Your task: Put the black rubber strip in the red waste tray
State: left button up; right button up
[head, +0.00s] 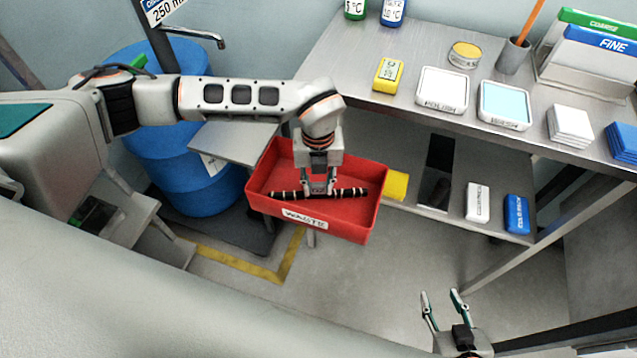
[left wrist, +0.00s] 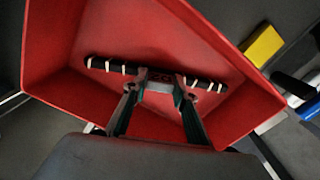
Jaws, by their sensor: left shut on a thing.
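The red waste tray (head: 352,229) stands below my left arm, with a white WASTE label on its front. My left gripper (head: 319,188) points down into the tray and is shut on the black rubber strip (head: 349,192), which has pale bands. The strip lies crosswise within the tray's walls. In the left wrist view the strip (left wrist: 106,66) sticks out on both sides of the fingers (left wrist: 163,82), with the red tray (left wrist: 225,75) around it. I cannot tell whether the strip touches the tray floor. My right gripper (head: 444,302) is open and empty, low at the right.
A blue drum (head: 203,182) stands left of the tray. A metal bench (head: 400,45) with modules, a yellow timer (head: 387,75) and a pencil cup (head: 512,57) is at the right. Its lower shelf holds a white block (head: 477,201) and a blue block (head: 516,214).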

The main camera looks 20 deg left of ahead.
aim_at(318, 185)
pick_arm(q)
jog(key=o, duration=1.1)
notch_tip(318, 185, up, 12)
jog(key=shift+r+p, duration=0.15)
jog(key=shift+p, duration=0.5)
jog(key=shift+s, duration=0.1)
